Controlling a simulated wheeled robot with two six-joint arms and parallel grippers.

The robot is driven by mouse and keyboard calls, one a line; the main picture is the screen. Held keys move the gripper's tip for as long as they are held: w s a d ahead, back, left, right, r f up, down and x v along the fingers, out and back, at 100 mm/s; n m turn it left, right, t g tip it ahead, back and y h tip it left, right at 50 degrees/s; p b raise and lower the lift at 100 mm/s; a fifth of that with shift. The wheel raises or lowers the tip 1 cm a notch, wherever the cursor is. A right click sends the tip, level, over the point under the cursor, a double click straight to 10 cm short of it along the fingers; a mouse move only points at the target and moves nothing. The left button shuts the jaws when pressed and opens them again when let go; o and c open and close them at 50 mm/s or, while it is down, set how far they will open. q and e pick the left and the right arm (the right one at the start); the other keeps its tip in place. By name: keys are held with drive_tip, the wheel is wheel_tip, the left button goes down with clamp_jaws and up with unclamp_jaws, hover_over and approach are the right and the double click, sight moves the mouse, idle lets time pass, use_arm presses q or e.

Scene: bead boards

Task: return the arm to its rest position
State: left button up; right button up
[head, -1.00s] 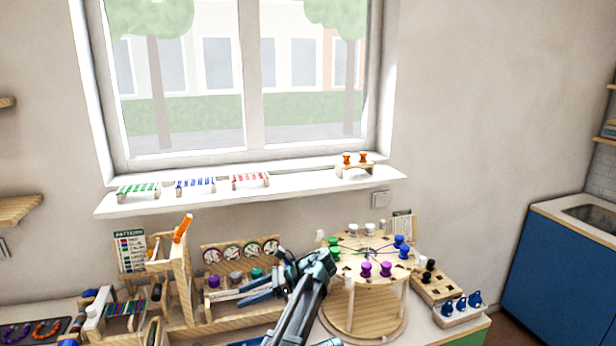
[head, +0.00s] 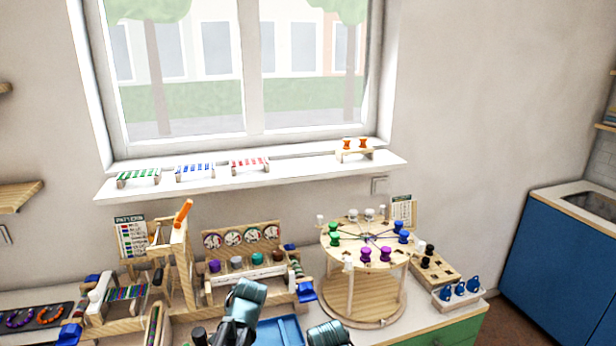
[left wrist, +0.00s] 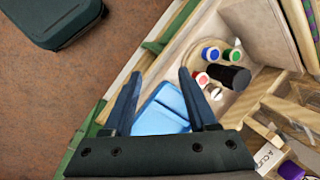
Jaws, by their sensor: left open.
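My left gripper (left wrist: 160,76) shows in the left wrist view with its two dark blue fingers apart and nothing between them. It is over the front edge of the worktop, with a light blue tray (left wrist: 160,112) beyond and between the fingers. In the head view my arm's dark teal links are low at the bottom middle, in front of the blue tray (head: 279,331). The fingers cannot be made out there.
A round wooden turntable (head: 352,243) with coloured spools stands at the right. A wooden rack (head: 243,285) with spools is behind the arm. A bead loom (head: 125,293) is at the left. In the wrist view brown floor (left wrist: 75,85) and a dark green case (left wrist: 52,22) show.

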use_arm(q)
drive_tip(key=s+d+f+n+h, duration=0.1)
drive_tip(key=s+d+h, duration=0.1)
drive_tip(key=s+d, duration=0.9)
drive_tip(key=d, duration=0.2)
drive_tip(key=shift+s+d+n+h, duration=0.15)
drive_tip(key=shift+d+n+h, duration=0.15)
drive_tip(key=shift+d, duration=0.1)
